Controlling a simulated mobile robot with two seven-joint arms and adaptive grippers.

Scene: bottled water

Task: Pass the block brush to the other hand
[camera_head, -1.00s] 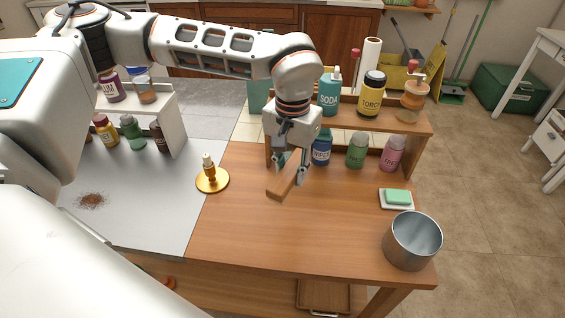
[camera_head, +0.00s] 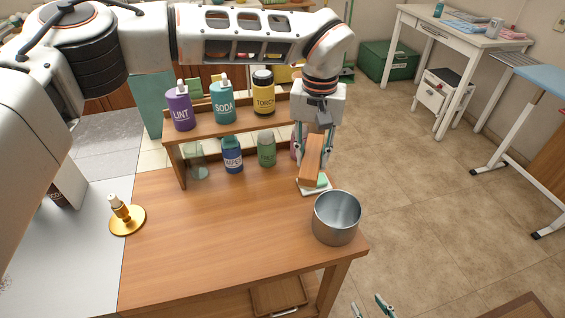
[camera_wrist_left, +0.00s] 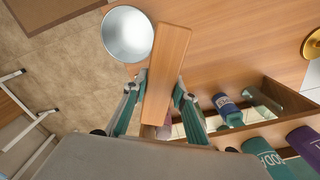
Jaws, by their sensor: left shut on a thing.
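The block brush (camera_head: 312,158) is a plain brown wooden block; its bristles cannot be made out. My left gripper (camera_head: 315,150) is shut on it and holds it above the right end of the table, over the green sponge's dish. In the left wrist view the brush (camera_wrist_left: 166,72) sticks out lengthwise between the teal fingers of my left gripper (camera_wrist_left: 156,98). My right gripper (camera_head: 370,307) shows only its two teal fingertips at the bottom edge, apart and with nothing between them. It is right of the table and well away from the brush.
A metal pot (camera_head: 337,218) stands on the table's right corner, close to the brush. A green sponge (camera_head: 318,182) lies behind it. A wooden shelf (camera_head: 228,130) with several bottles stands along the back. A gold dispenser (camera_head: 127,218) is at left. The table's middle is clear.

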